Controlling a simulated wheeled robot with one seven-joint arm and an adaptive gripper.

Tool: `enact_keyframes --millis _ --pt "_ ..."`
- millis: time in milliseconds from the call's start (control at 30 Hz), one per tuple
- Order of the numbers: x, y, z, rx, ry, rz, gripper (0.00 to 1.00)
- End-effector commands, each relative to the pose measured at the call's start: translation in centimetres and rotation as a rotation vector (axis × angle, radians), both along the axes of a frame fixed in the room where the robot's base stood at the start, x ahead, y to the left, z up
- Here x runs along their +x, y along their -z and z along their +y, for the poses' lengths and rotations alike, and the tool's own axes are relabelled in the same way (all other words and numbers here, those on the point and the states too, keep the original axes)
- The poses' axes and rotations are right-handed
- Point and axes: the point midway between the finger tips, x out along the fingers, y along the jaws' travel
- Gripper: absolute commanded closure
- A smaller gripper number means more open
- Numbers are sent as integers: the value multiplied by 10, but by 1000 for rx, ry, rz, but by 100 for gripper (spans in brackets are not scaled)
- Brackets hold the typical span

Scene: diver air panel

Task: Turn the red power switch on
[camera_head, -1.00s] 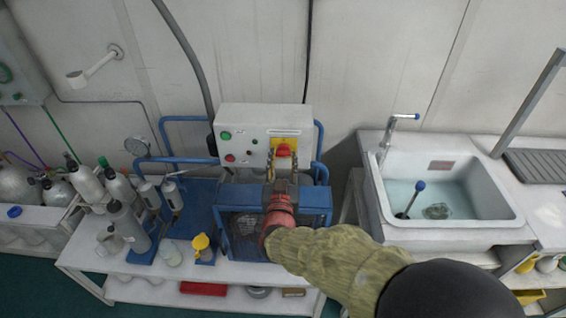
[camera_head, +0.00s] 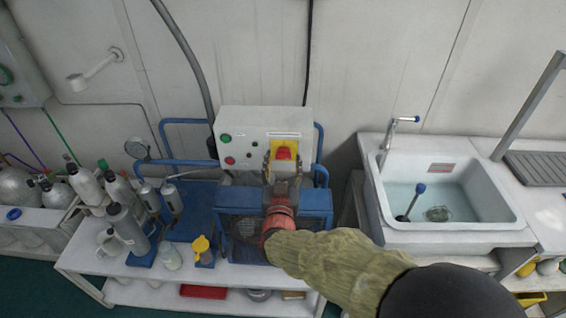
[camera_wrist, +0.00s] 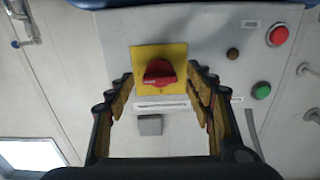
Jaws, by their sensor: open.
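The red power switch (camera_head: 284,153) is a red rotary knob on a yellow plate (camera_head: 291,144), at the right side of the white control box (camera_head: 237,118). In the wrist view the red knob (camera_wrist: 160,72) sits on its yellow plate (camera_wrist: 138,56), with its grip lying roughly crosswise in the picture. My gripper (camera_head: 283,167) is in front of the switch, just below it in the head view. Its two fingers are open, one on each side of the plate in the wrist view (camera_wrist: 160,85). Nothing is between them but the knob; I cannot tell whether they touch it.
Green and red buttons (camera_wrist: 262,90) (camera_wrist: 278,36) are on the same box. A blue frame (camera_head: 320,140) surrounds the box. Gas cylinders (camera_head: 128,228) stand at left on a white bench (camera_head: 85,262). A sink (camera_head: 470,232) is at right.

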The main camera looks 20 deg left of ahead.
Motion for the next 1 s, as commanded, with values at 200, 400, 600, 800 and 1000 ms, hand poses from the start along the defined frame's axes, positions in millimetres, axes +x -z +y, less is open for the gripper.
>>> enact_keyframes --millis 200,400,600,800,1000 --pt "-2 -1 0 0 0 -1 47" --pt "-28 -1 -5 0 -3 0 47" --pt "-68 -1 -15 0 -4 -1 47" --pt "-101 0 -23 0 -3 0 47" --pt "-115 0 -27 0 -1 0 47"
